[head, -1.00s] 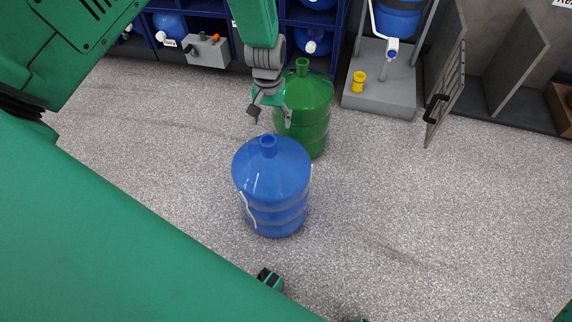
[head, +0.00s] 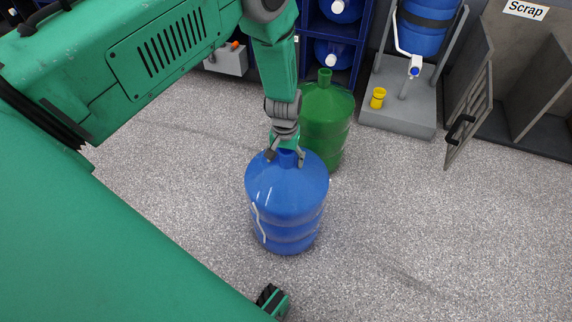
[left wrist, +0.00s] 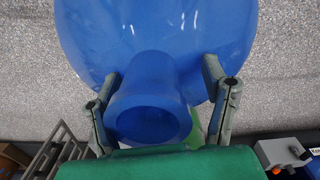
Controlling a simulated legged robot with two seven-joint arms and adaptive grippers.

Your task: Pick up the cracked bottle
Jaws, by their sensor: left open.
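A large blue bottle (head: 287,205) stands upright on the floor, with a jagged white crack line down its left side in the head view. Its body and open neck (left wrist: 150,112) also show in the left wrist view. My left gripper (head: 285,159) is open at the top of this bottle. In the left wrist view its two fingers (left wrist: 162,75) lie on either side of the neck, with the right finger a little apart from it. I cannot tell whether the left finger touches the neck.
A green bottle (head: 325,127) stands upright close behind the blue one. Behind are a blue rack (head: 366,40) with bottles, and a grey stand (head: 400,105) with a yellow cup (head: 378,97). A barred gate (head: 467,112) stands by the "Scrap" sign (head: 526,9). Floor is clear at right.

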